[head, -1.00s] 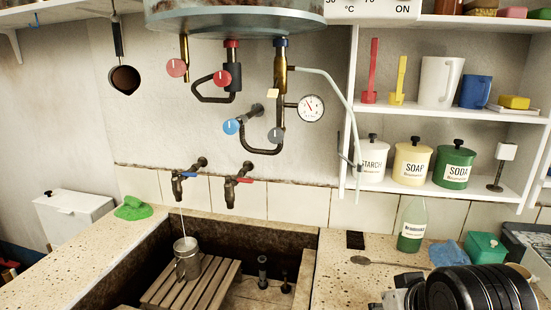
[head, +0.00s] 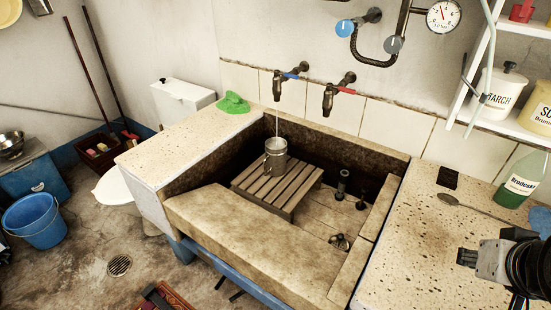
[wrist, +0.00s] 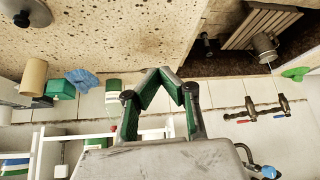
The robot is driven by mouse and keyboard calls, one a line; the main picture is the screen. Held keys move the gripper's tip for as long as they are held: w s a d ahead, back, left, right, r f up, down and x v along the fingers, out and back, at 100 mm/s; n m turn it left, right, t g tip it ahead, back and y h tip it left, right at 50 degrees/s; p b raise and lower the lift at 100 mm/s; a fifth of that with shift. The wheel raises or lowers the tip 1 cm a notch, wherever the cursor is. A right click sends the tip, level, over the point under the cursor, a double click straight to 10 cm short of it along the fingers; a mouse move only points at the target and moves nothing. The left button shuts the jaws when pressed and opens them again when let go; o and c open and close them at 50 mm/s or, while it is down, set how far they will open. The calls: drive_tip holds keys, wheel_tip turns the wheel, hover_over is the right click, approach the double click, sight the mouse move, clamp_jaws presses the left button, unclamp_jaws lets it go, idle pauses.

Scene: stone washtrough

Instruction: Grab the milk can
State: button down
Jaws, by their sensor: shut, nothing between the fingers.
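The milk can (head: 276,159) is a small grey metal can standing upright on a slatted wooden rack (head: 292,195) inside the stone trough (head: 245,235). A thin stream of water runs down into it from the blue-handled tap (head: 281,85). The milk can also shows at the upper right of the wrist view (wrist: 265,48). My gripper (wrist: 163,72) has green-padded fingers that meet at the tips, with nothing between them. It is well apart from the can, over the right-hand counter side; my arm shows at the right edge of the head view.
A red-handled tap (head: 332,95) hangs above the trough. The right counter (head: 415,235) holds a spoon (head: 465,203), a dark block (head: 447,177) and a green bottle (head: 523,180). A green cloth (head: 233,103) lies at the trough's back left corner. The left ledge is otherwise clear.

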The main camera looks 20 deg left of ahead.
drive_tip(key=shift+c, duration=1.1)
unclamp_jaws()
